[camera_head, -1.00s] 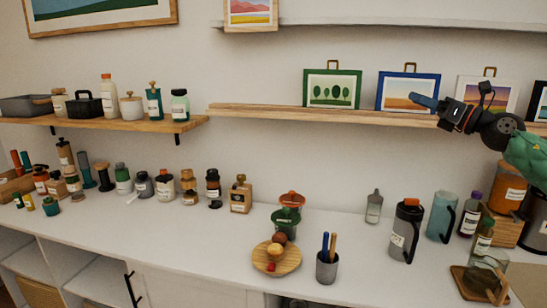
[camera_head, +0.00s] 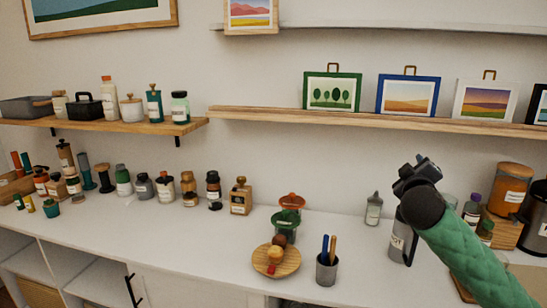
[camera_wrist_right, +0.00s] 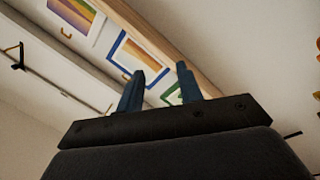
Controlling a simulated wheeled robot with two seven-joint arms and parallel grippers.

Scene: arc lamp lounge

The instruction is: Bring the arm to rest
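My right gripper (camera_head: 422,165) is in front of the wall, below the long picture shelf and above the counter's right part. My green-sleeved right arm comes in from the lower right and hides much of the grey jug and the things behind it. In the right wrist view, the two blue fingers (camera_wrist_right: 158,90) stand apart with nothing between them, so the gripper is open. That view also shows the shelf and framed pictures beyond the fingers. My left gripper is not in view.
The long wooden shelf (camera_head: 300,117) holds several framed pictures. On the white counter (camera_head: 190,235) stand a grey jug (camera_head: 397,240), a pen cup (camera_head: 326,270), a round wooden board (camera_head: 290,266) and several jars. A short shelf (camera_head: 150,126) at left holds more containers.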

